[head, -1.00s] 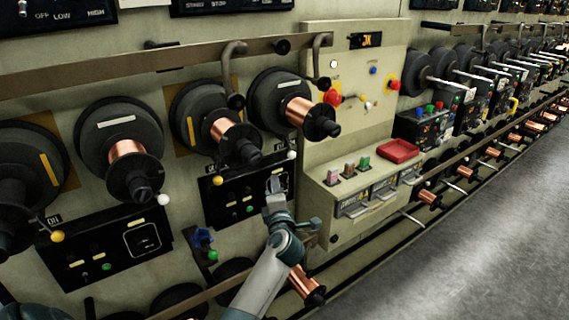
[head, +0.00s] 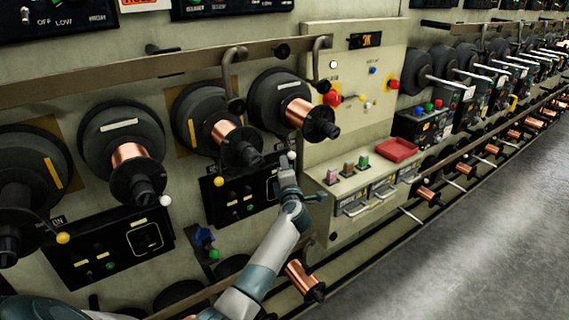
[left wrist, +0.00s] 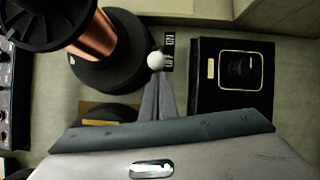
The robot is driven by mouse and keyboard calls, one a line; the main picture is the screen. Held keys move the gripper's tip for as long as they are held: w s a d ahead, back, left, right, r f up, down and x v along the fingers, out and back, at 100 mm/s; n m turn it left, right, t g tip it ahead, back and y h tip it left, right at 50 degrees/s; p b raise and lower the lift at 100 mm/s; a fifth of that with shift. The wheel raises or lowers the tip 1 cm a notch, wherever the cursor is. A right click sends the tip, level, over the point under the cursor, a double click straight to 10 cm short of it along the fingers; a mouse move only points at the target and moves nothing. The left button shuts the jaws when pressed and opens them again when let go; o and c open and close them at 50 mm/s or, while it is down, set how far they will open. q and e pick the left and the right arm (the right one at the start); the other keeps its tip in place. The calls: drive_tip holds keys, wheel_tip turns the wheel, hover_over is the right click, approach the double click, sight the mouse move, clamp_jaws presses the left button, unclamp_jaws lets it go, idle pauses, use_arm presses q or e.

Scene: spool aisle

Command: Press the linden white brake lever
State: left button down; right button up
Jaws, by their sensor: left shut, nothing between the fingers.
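A brake lever with a white ball knob (head: 292,154) sits below the right-hand copper spool on the machine wall. The same white knob (left wrist: 155,60) shows in the left wrist view, right at the tips of my fingers. My left gripper (head: 285,163) is shut and empty, with its fingertips just below that knob. I cannot tell whether they touch it. Another white knob (head: 166,200) is on a lever further left, below a different spool. My right gripper is not in view.
Yellow lever knobs (head: 218,181) hang below neighbouring spools. A black control panel (head: 232,205) lies behind my gripper. A copper spool (head: 300,112) juts out above it. A cabinet with a red tray (head: 397,150) stands to the right. The floor at right is clear.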

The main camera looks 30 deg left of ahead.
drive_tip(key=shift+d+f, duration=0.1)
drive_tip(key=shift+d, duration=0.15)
